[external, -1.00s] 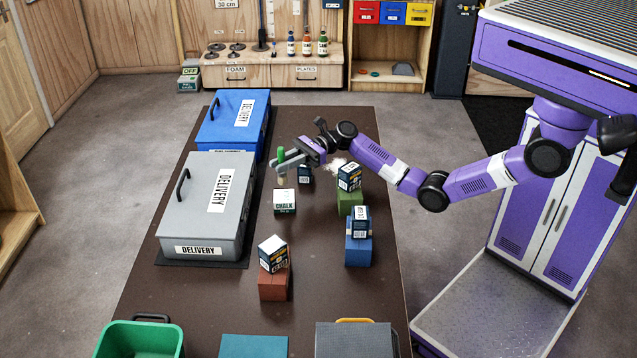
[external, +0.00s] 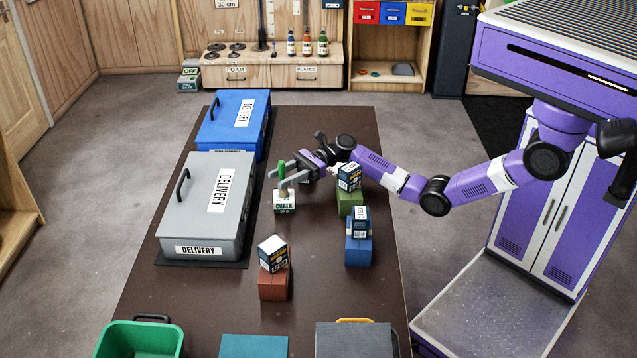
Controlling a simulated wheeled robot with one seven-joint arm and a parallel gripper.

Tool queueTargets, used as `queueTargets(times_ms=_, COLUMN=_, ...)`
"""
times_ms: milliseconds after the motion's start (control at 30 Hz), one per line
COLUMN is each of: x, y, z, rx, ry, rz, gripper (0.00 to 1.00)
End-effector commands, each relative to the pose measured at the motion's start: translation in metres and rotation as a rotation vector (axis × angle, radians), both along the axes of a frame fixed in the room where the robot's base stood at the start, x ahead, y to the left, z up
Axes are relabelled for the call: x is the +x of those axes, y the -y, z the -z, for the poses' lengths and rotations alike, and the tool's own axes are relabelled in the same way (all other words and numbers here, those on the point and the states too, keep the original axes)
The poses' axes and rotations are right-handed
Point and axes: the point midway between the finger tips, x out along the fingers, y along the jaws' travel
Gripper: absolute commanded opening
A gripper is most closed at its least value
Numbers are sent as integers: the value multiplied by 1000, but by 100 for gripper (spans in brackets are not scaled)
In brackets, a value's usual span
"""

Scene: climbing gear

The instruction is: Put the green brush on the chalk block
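The green brush (external: 282,172) stands roughly upright on top of the white chalk block (external: 284,208), with its lower end appearing to touch the block's top. My gripper (external: 281,174) is at the brush from the right. Its two fingers look spread apart, one on the far side and one on the near side of the brush, with no clear grip on it. The near finger hides part of the brush.
Boxes sit on a green block (external: 351,201), a blue block (external: 358,251) and a red block (external: 273,286), right and in front. A grey delivery case (external: 205,205) and a blue one (external: 225,125) stand left.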

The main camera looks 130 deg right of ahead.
Motion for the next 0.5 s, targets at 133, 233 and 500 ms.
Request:
queueTargets(times_ms=133, x=0, y=0, z=0, rx=0, ry=0, rz=1, gripper=40)
queueTargets(times_ms=233, x=0, y=0, z=0, rx=0, ry=0, rz=1, gripper=40)
queueTargets(times_ms=500, x=-24, y=-1, z=-4, rx=0, ry=2, rz=4, gripper=40)
